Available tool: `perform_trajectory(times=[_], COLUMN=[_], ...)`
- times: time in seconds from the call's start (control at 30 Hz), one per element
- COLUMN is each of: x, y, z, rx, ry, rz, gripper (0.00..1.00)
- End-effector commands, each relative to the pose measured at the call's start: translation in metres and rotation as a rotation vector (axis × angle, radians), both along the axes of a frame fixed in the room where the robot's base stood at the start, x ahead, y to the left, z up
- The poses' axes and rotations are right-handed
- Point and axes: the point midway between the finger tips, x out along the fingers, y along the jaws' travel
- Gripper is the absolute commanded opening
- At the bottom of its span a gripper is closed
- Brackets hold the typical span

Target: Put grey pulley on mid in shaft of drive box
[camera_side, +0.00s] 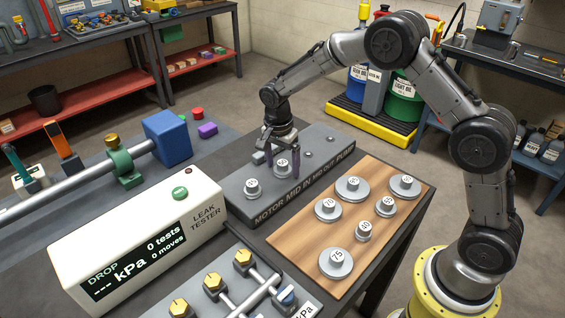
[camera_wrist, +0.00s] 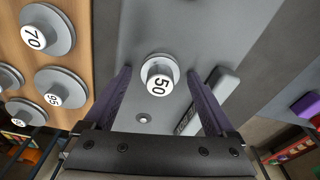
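The drive box (camera_side: 235,200) is a long grey box lettered MOTOR, MID IN, MID OUT, PUMP along its edge. In the wrist view this pulley, tagged 50 (camera_wrist: 160,75), lies between my fingers with a gap on each side. My gripper (camera_side: 282,170) is open, pointing down around it; in the wrist view both purple fingers (camera_wrist: 159,78) are spread. Another grey pulley (camera_side: 252,187) sits at the left, MOTOR end. A bare stub (camera_wrist: 142,117) shows on the box.
A wooden board (camera_side: 290,240) right of the box holds several tagged grey pulleys, one marked 75 (camera_side: 336,262). The white leak tester (camera_side: 150,240), reading 0 tests and 0 moves, stands left. A pipe rig with yellow caps (camera_side: 243,257) is in front.

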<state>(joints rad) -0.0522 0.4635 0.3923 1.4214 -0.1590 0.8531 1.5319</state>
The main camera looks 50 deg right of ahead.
Motion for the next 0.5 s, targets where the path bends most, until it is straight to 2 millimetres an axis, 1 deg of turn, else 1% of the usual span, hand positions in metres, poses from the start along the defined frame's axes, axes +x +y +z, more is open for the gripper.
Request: perform_trajectory(times=[0.23,0.33,0.47,0.5], x=[0.000,0.000,0.001,0.000], y=[0.000,0.000,0.002,0.003], z=[0.001,0.004,0.019,0.026], rx=[0.000,0.000,0.000,0.001], ry=[0.000,-0.002,-0.004,-0.005], rz=[0.000,0.000,0.000,0.001], gripper=[0.91,0.91,0.91,0.91])
